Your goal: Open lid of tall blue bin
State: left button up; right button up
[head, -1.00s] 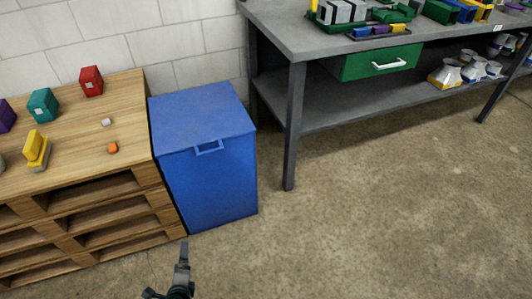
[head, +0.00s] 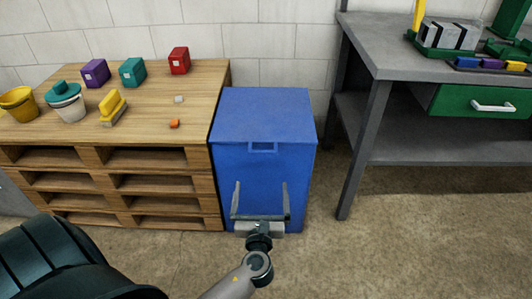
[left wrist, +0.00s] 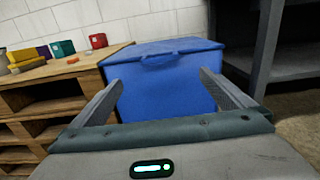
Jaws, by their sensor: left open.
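The tall blue bin (head: 265,180) stands on the floor between the pallet stack and the grey workbench. Its flat lid (head: 262,112) is closed, with a small handle (head: 262,148) at the middle of its front edge. My left gripper (head: 260,186) is open and empty in front of the bin, below the handle in the head view. In the left wrist view the bin (left wrist: 165,95) shows between the two spread fingers, with the lid handle (left wrist: 160,60) above and beyond them. My right gripper is not in view.
A wooden pallet stack (head: 150,170) adjoins the bin on the left, bearing coloured boxes, two pots and small blocks. The grey workbench (head: 385,75) with a green drawer (head: 485,100) stands at the right. The floor in front is clear.

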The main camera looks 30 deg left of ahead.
aim_at(263, 153)
pick_arm(q)
jog(key=shift+w, duration=0.15)
jog(key=b+x, duration=0.1)
jog(key=x, duration=1.6)
jog(key=shift+w, duration=0.1)
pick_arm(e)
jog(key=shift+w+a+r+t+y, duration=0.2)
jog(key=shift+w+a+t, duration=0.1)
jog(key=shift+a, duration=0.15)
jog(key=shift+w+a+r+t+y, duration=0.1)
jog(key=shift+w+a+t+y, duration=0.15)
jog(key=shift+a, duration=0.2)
pick_arm(q)
jog(key=c, duration=1.4)
jog(key=shift+c, duration=0.6)
jog(key=shift+r, duration=0.1)
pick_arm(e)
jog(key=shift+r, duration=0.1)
